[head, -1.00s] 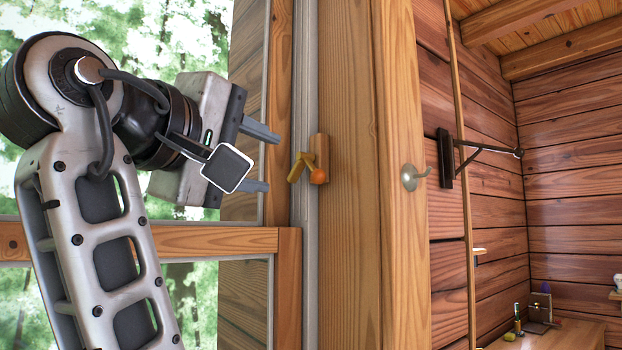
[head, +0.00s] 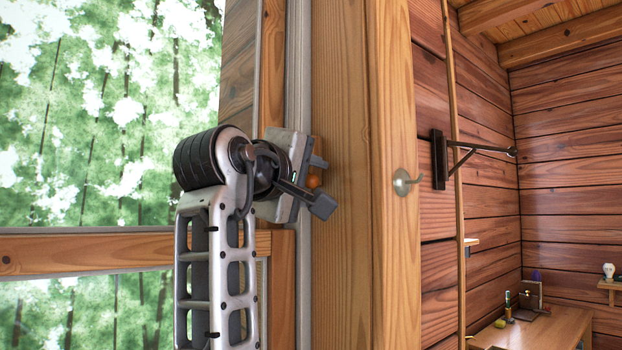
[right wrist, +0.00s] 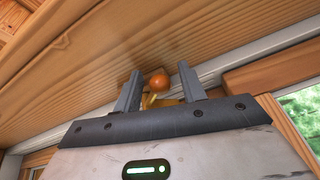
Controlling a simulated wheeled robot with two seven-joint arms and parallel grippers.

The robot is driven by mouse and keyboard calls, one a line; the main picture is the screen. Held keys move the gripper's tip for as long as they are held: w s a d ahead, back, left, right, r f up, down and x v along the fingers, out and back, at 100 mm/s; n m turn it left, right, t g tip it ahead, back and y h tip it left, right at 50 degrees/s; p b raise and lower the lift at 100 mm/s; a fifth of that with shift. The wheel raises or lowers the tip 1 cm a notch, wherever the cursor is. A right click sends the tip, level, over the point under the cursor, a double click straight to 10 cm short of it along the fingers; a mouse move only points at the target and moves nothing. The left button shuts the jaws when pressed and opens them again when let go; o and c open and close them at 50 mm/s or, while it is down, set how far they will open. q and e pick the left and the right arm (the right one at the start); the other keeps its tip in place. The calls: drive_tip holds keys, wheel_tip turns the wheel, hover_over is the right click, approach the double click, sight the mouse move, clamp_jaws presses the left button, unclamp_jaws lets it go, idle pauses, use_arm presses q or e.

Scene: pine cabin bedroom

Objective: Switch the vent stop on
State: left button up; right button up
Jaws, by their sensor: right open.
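The vent stop is a small wooden block with a brass lever and an orange knob, fixed to the window frame. In the right wrist view the orange knob (right wrist: 158,81) lies between the tips of the open right gripper (right wrist: 160,83), with a gap on both sides. The brass lever (right wrist: 150,100) shows just below the knob. I cannot tell whether the fingers touch it. My left gripper is not in view.
A black wall bracket (head: 440,160) is farther right. A desk (head: 535,330) with small items stands at the lower right. The window (head: 90,120) fills the left.

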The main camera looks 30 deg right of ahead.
clamp_jaws()
use_arm(q)
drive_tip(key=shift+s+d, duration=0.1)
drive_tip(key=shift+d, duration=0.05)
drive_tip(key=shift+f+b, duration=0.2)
drive_tip(key=shift+b, duration=0.1)
use_arm(e)
drive_tip(key=shift+w+f+m, duration=0.15)
drive_tip(key=shift+f+m, duration=0.05)
drive_tip(key=shift+m, duration=0.2)
use_arm(q)
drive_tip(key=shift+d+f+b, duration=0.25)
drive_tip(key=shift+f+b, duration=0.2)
drive_tip(key=shift+b, duration=0.7)
use_arm(e)
drive_tip(key=shift+w+a+f+m+h, duration=0.15)
drive_tip(key=shift+w+m+h, duration=0.45)
drive_tip(key=shift+m, duration=0.85)
drive_tip(key=shift+w+f+m+h, duration=0.15)
drive_tip(key=shift+w+m+h, duration=0.4)
drive_tip(key=shift+m, duration=0.85)
drive_tip(key=shift+w+a+f+m+h, duration=0.15)
drive_tip(key=shift+w+m+h, duration=0.45)
drive_tip(key=shift+m, duration=0.85)
drive_tip(key=shift+s+d, duration=0.1)
drive_tip(key=shift+s, duration=0.1)
